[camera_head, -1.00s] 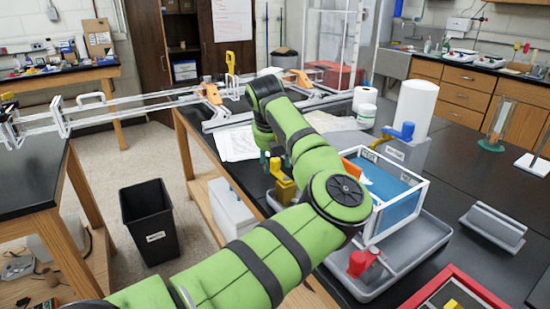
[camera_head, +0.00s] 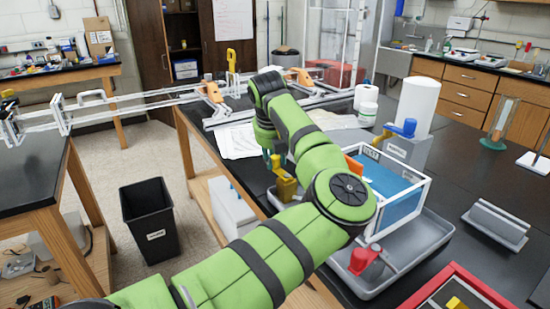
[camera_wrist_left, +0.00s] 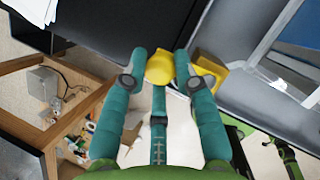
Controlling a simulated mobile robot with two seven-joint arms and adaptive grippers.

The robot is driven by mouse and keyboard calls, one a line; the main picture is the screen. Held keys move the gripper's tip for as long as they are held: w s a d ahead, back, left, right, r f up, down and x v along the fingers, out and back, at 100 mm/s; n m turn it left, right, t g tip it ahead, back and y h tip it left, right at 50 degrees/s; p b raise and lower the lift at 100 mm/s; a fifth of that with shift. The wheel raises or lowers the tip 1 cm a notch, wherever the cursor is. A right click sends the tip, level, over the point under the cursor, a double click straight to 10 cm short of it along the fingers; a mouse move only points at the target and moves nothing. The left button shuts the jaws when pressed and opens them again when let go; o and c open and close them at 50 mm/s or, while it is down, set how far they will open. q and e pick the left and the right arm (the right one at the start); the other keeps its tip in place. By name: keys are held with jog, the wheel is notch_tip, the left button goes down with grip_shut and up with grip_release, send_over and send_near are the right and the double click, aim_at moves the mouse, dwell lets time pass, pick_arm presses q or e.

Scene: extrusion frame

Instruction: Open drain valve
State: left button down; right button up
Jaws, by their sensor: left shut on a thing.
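My left gripper (camera_head: 272,166) has teal fingers and reaches down at the front edge of the black bench. In the left wrist view its fingertips (camera_wrist_left: 161,66) are shut on a rounded yellow valve handle (camera_wrist_left: 160,70). The yellow valve body (camera_wrist_left: 208,68) is just right of the handle. In the head view the yellow valve (camera_head: 287,184) shows beside the fingers, left of a white-framed tank (camera_head: 428,188) with blue inside. The arm hides part of the valve and tank. My right gripper is not in view.
A red valve (camera_head: 365,258) stands in the grey tray (camera_head: 438,238) near the tank. A blue valve (camera_head: 405,128) sits on a grey block behind it. A black bin (camera_head: 150,215) stands on the floor at left. A red-edged tray (camera_head: 485,285) is at front right.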

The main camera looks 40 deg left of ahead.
pick_arm(q)
jog(key=shift+s+n+y+b, duration=0.3)
jog(key=shift+n+b, duration=0.4)
jog(key=shift+n, duration=0.2)
jog(key=shift+s+d+r+n+g+y+b, duration=0.15)
jog(key=shift+s+d+n+g+y, duration=0.4)
jog(key=shift+n, duration=1.45)
jog(key=shift+s+d+f+n+g+b, duration=0.15)
jog(key=shift+s+n+g, duration=0.7)
jog(key=shift+n, duration=1.15)
jog(key=shift+s+d+r+n+g+y+b, duration=0.2)
jog(key=shift+s+d+n+g, duration=0.4)
jog(key=shift+n, duration=1.4)
jog(key=shift+s+a+g, duration=0.1)
jog(key=shift+a+g, duration=0.05)
jog(key=shift+g, duration=0.15)
jog(key=c, duration=1)
grip_release()
jog(key=shift+f, duration=0.1)
